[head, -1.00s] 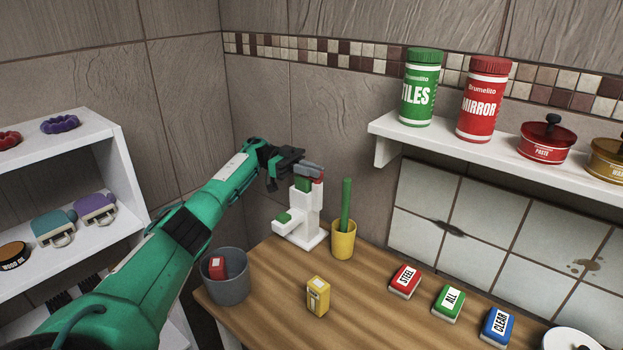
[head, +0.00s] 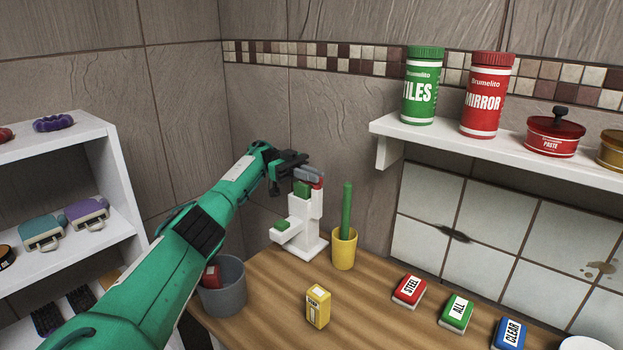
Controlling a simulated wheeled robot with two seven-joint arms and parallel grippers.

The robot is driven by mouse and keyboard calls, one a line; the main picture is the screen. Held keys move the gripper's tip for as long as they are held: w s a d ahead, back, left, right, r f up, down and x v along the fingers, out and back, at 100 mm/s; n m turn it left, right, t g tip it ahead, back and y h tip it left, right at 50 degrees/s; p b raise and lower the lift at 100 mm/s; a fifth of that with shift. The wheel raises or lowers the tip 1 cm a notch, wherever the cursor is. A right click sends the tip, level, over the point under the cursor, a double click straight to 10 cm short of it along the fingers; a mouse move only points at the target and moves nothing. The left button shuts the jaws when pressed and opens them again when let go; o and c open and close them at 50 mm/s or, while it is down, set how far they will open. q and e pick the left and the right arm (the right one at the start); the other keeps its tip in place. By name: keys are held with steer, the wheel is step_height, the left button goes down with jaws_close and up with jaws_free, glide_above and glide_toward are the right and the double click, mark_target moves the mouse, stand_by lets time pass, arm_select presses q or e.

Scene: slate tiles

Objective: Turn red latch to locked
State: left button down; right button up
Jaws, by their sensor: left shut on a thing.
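A white stand (head: 312,215) with green parts stands upright at the back left of the wooden table. A small red piece, the red latch (head: 319,183), shows at its top right, partly covered by my left gripper (head: 308,176). The left gripper reaches in from the left, with its grey fingertips at the top of the stand, shut on the red latch. How far the latch is turned is hard to tell. My right gripper is not in view.
A yellow cup (head: 344,250) with a green stick stands right beside the stand. A yellow box (head: 318,307), a grey bin (head: 222,290) holding a red item, and red (head: 409,291), green (head: 456,313) and blue (head: 510,334) blocks are nearby. A wall shelf (head: 470,145) hangs at right.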

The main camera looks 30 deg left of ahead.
arm_select(q)
steer(key=shift+d, duration=0.1)
steer(key=c, duration=1.5)
jaws_free()
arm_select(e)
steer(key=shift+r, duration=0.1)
